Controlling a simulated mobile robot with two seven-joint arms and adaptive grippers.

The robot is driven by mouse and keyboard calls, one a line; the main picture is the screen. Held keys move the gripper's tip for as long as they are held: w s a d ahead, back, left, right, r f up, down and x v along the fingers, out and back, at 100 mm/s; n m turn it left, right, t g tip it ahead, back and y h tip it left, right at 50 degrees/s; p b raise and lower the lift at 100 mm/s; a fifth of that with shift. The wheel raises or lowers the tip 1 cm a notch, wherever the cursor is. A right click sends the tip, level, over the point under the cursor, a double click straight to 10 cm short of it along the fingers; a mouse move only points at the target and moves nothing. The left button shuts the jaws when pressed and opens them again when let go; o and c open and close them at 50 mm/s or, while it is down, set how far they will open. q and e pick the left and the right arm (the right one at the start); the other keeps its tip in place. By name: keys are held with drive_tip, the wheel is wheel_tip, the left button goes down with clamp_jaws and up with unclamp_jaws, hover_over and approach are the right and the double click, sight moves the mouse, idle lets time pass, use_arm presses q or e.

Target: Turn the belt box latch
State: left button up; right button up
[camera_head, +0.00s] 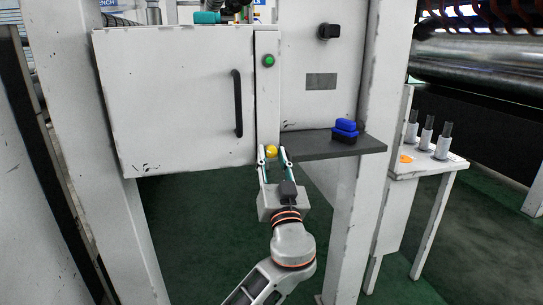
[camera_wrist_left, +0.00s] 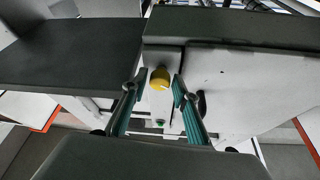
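The belt box (camera_head: 170,100) is a white cabinet with a shut door and a black vertical handle (camera_head: 238,104). A round yellow knob (camera_head: 271,151), which looks like the latch, sits low on the narrow panel right of the door. It also shows in the left wrist view (camera_wrist_left: 160,78). My left gripper (camera_head: 272,154) reaches up from below, its fingers open. In the left wrist view the gripper (camera_wrist_left: 157,92) has one finger on either side of the knob, with gaps visible. Whether the fingertips reach past the knob's face is unclear. My right gripper is not in view.
A dark shelf (camera_head: 310,149) juts out just right of the knob, with blue and black boxes (camera_head: 344,130) on it. A green button (camera_head: 268,60) is above the knob. A white post (camera_head: 368,180) and a side table (camera_head: 430,165) stand to the right.

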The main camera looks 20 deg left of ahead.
use_arm(q)
drive_tip(key=shift+w+a+r, duration=0.1)
drive_tip(key=shift+w, duration=0.05)
clamp_jaws()
